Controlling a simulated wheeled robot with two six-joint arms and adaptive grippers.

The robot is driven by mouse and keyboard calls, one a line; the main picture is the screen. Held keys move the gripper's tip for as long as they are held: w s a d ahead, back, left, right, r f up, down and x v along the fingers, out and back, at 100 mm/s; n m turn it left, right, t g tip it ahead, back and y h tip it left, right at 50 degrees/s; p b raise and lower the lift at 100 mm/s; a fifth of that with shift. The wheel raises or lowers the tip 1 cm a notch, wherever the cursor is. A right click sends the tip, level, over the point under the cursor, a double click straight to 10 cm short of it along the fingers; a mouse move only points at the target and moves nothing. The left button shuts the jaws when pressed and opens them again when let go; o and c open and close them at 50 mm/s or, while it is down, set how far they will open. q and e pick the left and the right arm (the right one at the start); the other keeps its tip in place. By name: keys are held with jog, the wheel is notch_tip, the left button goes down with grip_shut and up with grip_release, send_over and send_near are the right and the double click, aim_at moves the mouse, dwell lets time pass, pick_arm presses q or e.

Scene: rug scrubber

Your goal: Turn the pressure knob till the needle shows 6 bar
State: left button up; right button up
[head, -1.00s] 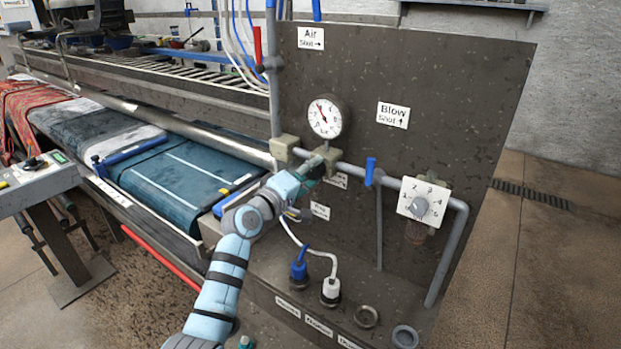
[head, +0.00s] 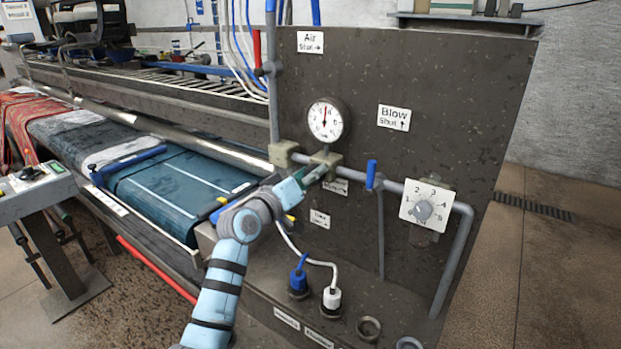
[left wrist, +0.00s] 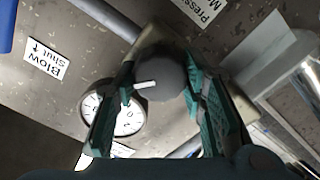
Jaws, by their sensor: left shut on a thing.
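The pressure gauge (head: 326,119) is a round white dial on the dark panel. Its red needle points almost straight up; the numerals are too small to read surely. It also shows in the left wrist view (left wrist: 112,110), tilted and partly behind a finger. The grey round pressure knob (left wrist: 163,72) with a white mark sits on a pale block below the gauge. My left gripper (head: 312,176) reaches it from the lower left. In the left wrist view its teal fingers (left wrist: 160,88) are shut on the knob, one on each side. My right gripper is not in view.
A blue-handled lever (head: 371,174) and a white numbered dial plate (head: 411,202) lie right of the knob along the grey pipe (head: 463,240). White and blue hose plugs (head: 331,301) stand below. Floor at the right is clear.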

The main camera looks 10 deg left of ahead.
pick_arm(q)
jog(key=o, duration=1.2)
jog(key=shift+c, duration=0.2)
jog(key=v, duration=1.2)
